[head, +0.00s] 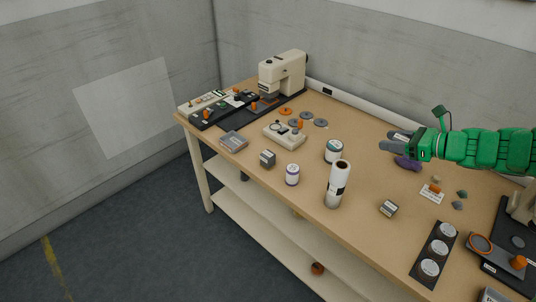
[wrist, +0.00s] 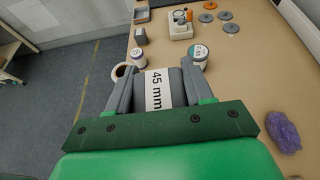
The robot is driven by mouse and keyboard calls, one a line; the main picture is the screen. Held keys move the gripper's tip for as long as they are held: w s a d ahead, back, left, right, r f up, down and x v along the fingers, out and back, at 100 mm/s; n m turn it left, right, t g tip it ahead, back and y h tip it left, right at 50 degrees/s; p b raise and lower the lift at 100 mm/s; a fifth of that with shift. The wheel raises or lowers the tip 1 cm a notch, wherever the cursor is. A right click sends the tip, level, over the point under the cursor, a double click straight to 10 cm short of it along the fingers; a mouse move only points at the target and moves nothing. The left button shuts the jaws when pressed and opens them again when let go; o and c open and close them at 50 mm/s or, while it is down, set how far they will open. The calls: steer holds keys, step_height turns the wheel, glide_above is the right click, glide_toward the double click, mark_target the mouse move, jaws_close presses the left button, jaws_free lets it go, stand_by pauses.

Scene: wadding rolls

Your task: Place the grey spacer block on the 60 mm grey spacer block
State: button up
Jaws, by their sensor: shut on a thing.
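My gripper (head: 393,141) is raised over the right half of the workbench. In the wrist view its grey fingers (wrist: 150,82) are shut on a grey spacer block (wrist: 173,80) with a white "45 mm" label. A small grey block with a pale label (head: 267,158) stands near the bench's front edge, left of the middle; it also shows in the wrist view (wrist: 140,36). Another small grey block (head: 389,208) lies on the right half. I cannot read their labels, so I cannot tell which is 60 mm.
A tall white roll (head: 338,184), a purple-labelled jar (head: 292,174) and a green-labelled jar (head: 333,151) stand mid-bench. A purple lump (head: 408,163) lies below my gripper. A beige device (head: 284,135) and a flat grey piece (head: 233,141) are further left. Bare wood surrounds the small blocks.

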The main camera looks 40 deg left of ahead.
steer(key=s+a+n+g+h, duration=0.2)
steer(key=s+a+n+g, duration=0.25)
steer(key=s+a, duration=0.75)
steer(key=s+a+n+g+h, duration=0.2)
steer(key=s+a+n+g, duration=0.25)
steer(key=s+a, duration=0.75)
glide_above(264, 153)
steer(key=shift+m, duration=0.3)
steer(key=shift+s+d+f, duration=0.1)
steer(key=shift+s+f, duration=0.05)
steer(key=shift+f, duration=3.55)
steer(key=shift+s+d+f, duration=0.1)
steer(key=shift+f, duration=3.55)
steer(key=shift+a+f, duration=0.1)
steer(key=shift+w+a+f, duration=0.1)
steer(key=shift+f, duration=1.55)
